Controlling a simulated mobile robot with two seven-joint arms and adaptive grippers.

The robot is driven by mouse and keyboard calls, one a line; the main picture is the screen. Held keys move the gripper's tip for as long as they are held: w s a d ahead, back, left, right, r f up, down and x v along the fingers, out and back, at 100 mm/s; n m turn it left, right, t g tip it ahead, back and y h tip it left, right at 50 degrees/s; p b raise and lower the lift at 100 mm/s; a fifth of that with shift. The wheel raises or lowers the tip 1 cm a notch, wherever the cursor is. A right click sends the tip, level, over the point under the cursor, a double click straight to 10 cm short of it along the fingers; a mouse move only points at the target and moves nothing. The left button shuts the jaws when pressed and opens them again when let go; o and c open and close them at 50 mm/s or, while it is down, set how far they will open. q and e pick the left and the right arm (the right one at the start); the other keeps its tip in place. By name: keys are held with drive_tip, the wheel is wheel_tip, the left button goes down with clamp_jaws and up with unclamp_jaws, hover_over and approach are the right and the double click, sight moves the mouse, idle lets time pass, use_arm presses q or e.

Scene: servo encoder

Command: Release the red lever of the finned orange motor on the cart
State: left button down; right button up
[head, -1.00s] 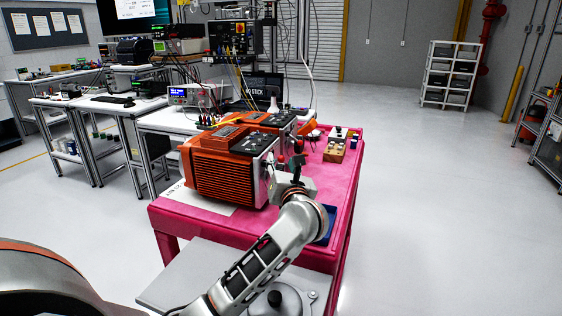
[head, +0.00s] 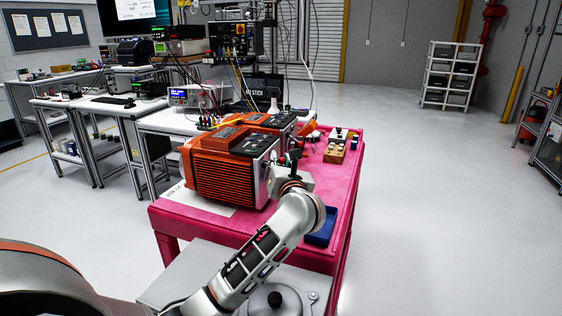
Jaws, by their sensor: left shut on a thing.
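The finned orange motor (head: 222,180) stands on the pink cart (head: 245,232), with its dark terminal cover on top and its end face toward the right. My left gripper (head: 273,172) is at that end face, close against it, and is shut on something. The red lever cannot be made out; my gripper and wrist cover that spot. My right gripper is not in view.
A second orange motor (head: 268,119) stands just behind the first. A blue tray (head: 321,236) lies on the cart right of my wrist. A wooden block with small parts (head: 334,154) sits at the back right. The cart's right strip is mostly clear.

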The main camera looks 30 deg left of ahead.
use_arm(q)
drive_tip(key=shift+r+n, duration=0.15)
drive_tip(key=shift+n, duration=0.25)
drive_tip(key=shift+p, duration=0.3)
drive_tip(key=shift+f, duration=0.25)
drive_tip(key=c, duration=1.8)
unclamp_jaws()
drive_tip(key=shift+c, duration=0.2)
drive_tip(key=shift+s+r, duration=0.1)
drive_tip(key=shift+r, duration=0.05)
drive_tip(key=v, duration=1.1)
drive_tip(key=shift+s+d+r, duration=0.25)
drive_tip(key=shift+s+r, duration=0.05)
drive_tip(key=shift+s, duration=0.05)
drive_tip(key=shift+d+f, duration=0.1)
